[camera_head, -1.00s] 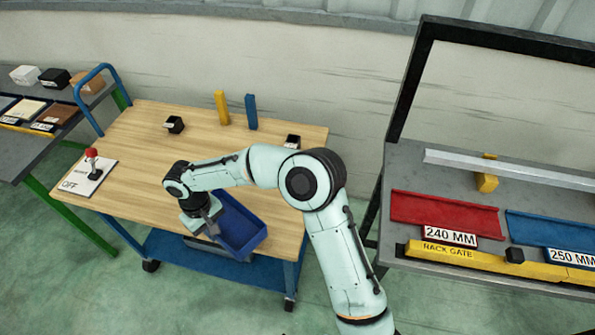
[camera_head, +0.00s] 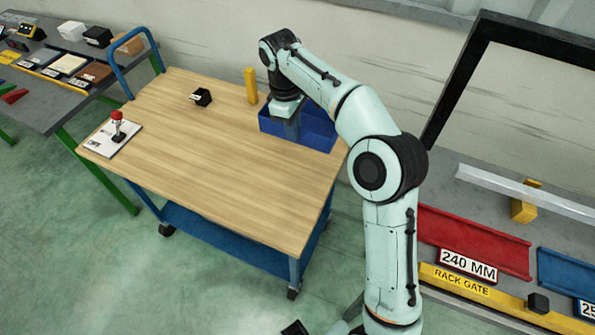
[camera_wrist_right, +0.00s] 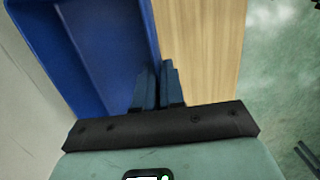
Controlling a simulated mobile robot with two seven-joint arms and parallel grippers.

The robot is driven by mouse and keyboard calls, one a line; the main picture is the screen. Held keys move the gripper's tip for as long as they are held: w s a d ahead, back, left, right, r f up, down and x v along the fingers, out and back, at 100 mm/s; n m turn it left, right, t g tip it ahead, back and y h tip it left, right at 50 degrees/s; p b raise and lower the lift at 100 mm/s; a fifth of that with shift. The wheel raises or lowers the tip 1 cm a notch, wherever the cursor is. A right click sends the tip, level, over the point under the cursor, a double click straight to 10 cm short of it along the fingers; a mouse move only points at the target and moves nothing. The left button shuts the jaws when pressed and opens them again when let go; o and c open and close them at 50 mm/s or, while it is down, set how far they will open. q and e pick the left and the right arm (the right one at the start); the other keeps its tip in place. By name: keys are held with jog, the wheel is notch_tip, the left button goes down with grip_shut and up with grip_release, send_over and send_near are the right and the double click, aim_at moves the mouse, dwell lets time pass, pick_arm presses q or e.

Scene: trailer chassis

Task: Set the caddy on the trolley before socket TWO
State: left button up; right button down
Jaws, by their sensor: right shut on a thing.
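The caddy is an open blue bin (camera_head: 322,128) at the back right corner of the trolley's wooden top (camera_head: 200,160). My right gripper (camera_head: 288,128) is shut on the caddy's near side wall. In the right wrist view the two fingers (camera_wrist_right: 158,88) close at the wall of the caddy (camera_wrist_right: 105,45). I cannot tell whether the caddy rests on the top or hangs just above it. A small black socket block (camera_head: 202,97) stands at the back left of the trolley, its label too small to read. The other block is hidden.
A yellow post (camera_head: 250,86) stands left of the caddy. A switch plate with a red-knobbed lever (camera_head: 117,127) is on the trolley's left edge. A rack with a red tray (camera_head: 470,240) stands at right, a grey shelf (camera_head: 45,95) at left. The trolley's middle is clear.

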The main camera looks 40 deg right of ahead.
pick_arm(q)
jog(key=shift+s+f+b, duration=0.25)
jog(key=shift+f+b, duration=0.3)
jog(key=shift+f, duration=0.1)
jog(key=shift+s+f+b, duration=0.25)
jog(key=shift+f+b, duration=0.25)
jog(key=shift+f, duration=0.15)
jog(key=shift+s+f+b, duration=0.25)
jog(key=shift+f+b, duration=0.3)
jog(key=shift+f, duration=0.1)
pick_arm(e)
jog(key=shift+f, duration=9.1)
jog(key=shift+f, duration=0.1)
jog(key=c, duration=1.5)
grip_release()
jog(key=shift+f, duration=0.1)
jog(key=shift+c, duration=0.2)
jog(key=o, duration=0.3)
